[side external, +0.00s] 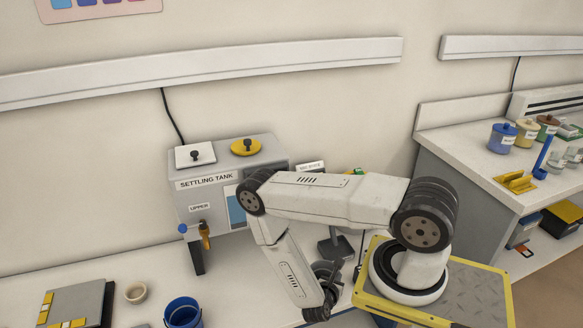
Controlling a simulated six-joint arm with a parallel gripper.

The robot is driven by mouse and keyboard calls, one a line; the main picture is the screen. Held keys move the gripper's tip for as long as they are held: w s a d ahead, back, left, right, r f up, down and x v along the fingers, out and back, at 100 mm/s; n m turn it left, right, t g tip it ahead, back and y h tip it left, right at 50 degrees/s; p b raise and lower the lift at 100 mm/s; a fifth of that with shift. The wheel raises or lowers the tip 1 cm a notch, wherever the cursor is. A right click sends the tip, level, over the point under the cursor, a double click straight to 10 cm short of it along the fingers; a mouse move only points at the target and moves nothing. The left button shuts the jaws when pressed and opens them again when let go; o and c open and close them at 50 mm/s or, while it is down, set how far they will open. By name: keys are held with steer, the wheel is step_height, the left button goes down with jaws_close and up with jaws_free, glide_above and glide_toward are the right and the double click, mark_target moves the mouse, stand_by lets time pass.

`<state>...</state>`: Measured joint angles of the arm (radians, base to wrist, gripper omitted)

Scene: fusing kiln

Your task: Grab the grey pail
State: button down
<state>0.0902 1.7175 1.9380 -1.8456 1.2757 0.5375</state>
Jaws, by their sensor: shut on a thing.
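No grey pail shows in the side external view. A blue pail (182,313) stands on the bench at the bottom edge, its lower part cut off by the frame. My arm bends down from its base, and its dark wrist joints reach the bottom edge, right of the blue pail. My gripper's fingers are below the frame, so what is between them is hidden.
A settling tank (205,184) with a brass tap (204,236) stands behind my arm. A small cream bowl (136,293) and a grey slab with yellow pieces (75,304) are at the left. Lidded jars (502,138) stand on the right counter. Bench between tank and blue pail is clear.

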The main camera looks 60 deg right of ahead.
steer(key=shift+w, duration=0.1)
steer(key=shift+r, duration=1.05)
steer(key=s+a+r, duration=0.7)
steer(key=s+r, duration=0.3)
steer(key=s, duration=0.1)
steer(key=shift+s+a+r, duration=0.3)
steer(key=shift+s+r, duration=0.05)
steer(key=shift+r, duration=0.05)
steer(key=shift+s, duration=0.15)
steer(key=shift+a, duration=0.15)
stand_by(0.5)
